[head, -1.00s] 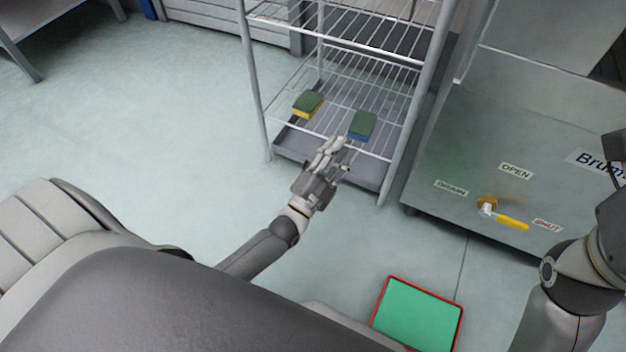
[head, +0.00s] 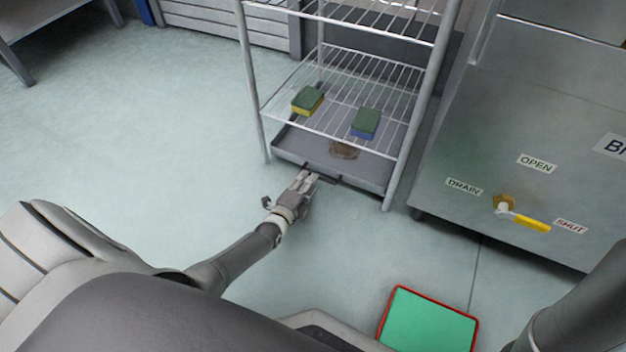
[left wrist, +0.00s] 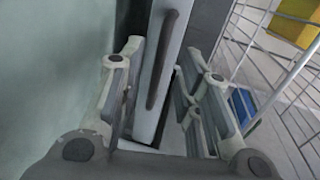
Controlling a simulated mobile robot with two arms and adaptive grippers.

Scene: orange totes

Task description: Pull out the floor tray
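The grey floor tray (head: 372,172) lies on the floor under the wire rack's lowest shelf, with a dark bar handle (head: 322,177) on its front wall. A brownish round thing (head: 344,149) shows in the tray. My left gripper (head: 308,178) is at the handle, left of its middle. In the left wrist view the two fingers stand apart, with the tray's front wall (left wrist: 150,115) and the handle (left wrist: 162,60) between them. I see no finger closed on the handle. My right gripper is outside the views.
The wire rack (head: 400,150) has legs on both sides of the tray. A green-yellow sponge (head: 307,100) and a green-blue sponge (head: 366,123) lie on its lowest shelf. A steel unit (head: 500,130) with a yellow lever stands right. A red-rimmed green mat (head: 428,322) lies nearer; floor before the tray is clear.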

